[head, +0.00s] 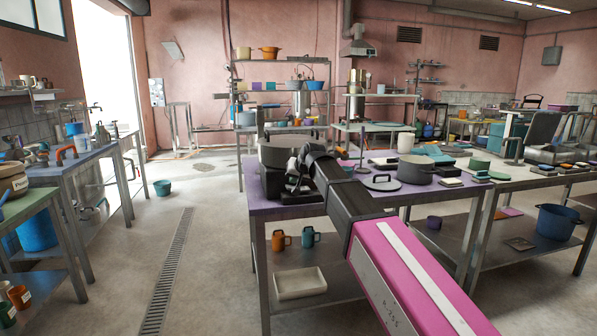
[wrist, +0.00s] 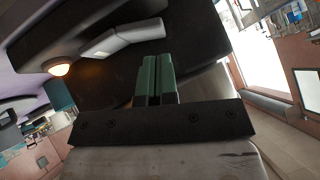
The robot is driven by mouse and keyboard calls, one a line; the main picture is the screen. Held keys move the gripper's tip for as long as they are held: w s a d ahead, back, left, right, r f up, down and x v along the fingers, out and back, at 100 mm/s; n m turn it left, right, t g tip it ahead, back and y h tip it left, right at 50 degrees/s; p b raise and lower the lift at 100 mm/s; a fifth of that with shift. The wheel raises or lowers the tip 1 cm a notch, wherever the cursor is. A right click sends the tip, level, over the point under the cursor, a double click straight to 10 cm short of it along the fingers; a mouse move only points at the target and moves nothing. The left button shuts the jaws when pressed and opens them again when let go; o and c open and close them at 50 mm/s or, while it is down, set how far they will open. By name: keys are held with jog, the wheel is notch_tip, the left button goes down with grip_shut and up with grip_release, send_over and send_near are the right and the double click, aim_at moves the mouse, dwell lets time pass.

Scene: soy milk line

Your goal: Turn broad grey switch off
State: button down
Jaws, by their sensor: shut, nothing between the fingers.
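The broad grey switch (wrist: 122,40) is a pale, bent rocker on the dark face of a black appliance (wrist: 105,85) in the wrist view. A round lamp (wrist: 60,67) glows warm orange to its left. My gripper (wrist: 158,58) has two green fingers pressed together, empty, pointing at the dark face just below the right end of the switch. A small gap shows between fingertips and switch in the picture; I cannot tell the depth. In the head view the black appliance (head: 271,184) stands on the purple-topped table's left end; my arm's end hides part of it and the switch.
A grey pot (head: 278,152) sits on the appliance. A pan lid (head: 381,182) and another pot (head: 415,169) lie to the right on the purple-topped table (head: 300,208). Mugs (head: 280,240) and a tray (head: 300,283) are on its lower shelf. The floor to the left is mostly clear.

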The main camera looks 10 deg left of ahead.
aim_at(288, 188)
jog(key=shift+s+a+f, duration=0.1)
jog(key=shift+a+f, duration=0.05)
jog(key=shift+f, duration=0.45)
jog(key=shift+s+a+f, duration=0.1)
jog(key=shift+a+f, duration=0.05)
jog(key=shift+f, duration=0.45)
jog(key=shift+s+a+f+n+t+h, duration=0.2)
jog(key=shift+a+f+n+t+h, duration=0.15)
jog(key=shift+n+h, duration=0.4)
jog(key=shift+s+a+f+h, duration=0.1)
jog(key=shift+a+f+h, duration=0.1)
jog(key=shift+f+h, duration=0.05)
jog(key=w+a+r+v, duration=0.1)
jog(key=r+v, duration=0.1)
jog(key=v, duration=1)
jog(key=shift+r, duration=0.25)
